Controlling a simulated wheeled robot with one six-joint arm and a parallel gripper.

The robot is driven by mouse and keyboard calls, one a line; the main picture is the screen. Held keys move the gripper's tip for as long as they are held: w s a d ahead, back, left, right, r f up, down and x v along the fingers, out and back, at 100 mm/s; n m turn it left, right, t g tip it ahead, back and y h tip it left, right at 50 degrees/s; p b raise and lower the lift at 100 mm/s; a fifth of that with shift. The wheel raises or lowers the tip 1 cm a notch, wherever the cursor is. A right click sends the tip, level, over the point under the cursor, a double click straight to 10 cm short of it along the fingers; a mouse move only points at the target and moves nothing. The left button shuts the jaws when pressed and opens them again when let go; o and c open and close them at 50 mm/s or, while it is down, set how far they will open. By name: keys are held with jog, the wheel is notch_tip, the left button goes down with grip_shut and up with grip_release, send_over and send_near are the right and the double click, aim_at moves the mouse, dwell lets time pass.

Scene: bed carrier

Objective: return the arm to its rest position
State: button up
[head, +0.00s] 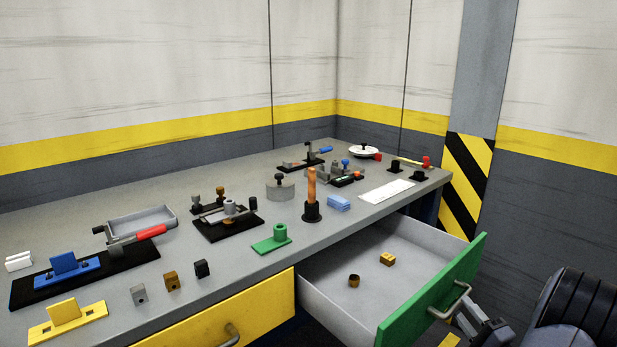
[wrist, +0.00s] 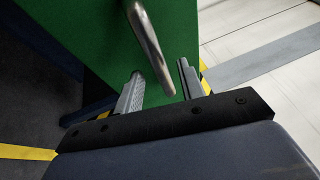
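My gripper (wrist: 160,72) is open in the wrist view, its two fingers well apart. The metal handle (wrist: 148,40) of the green drawer front (wrist: 95,40) shows between and beyond the fingertips, with gaps on both sides. In the head view my gripper (head: 474,322) is at the lower right, just beside the handle (head: 455,301) of the open drawer with the green front (head: 430,295). My dark arm (head: 575,310) reaches in from the right edge. Whether a finger touches the handle cannot be told.
The open drawer (head: 330,280) holds a brass ring (head: 354,281) and a brass block (head: 387,259). The yellow drawer (head: 225,315) beside it is shut. The grey workbench (head: 240,175) carries several tools and fixtures. A striped pillar (head: 466,185) stands behind the bench's right end.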

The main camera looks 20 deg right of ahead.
aim_at(458, 300)
jog(key=w, duration=0.3)
jog(key=shift+w+r, duration=0.2)
jog(key=shift+r, duration=0.1)
jog(key=shift+w+a, duration=0.15)
jog(key=shift+w, duration=0.1)
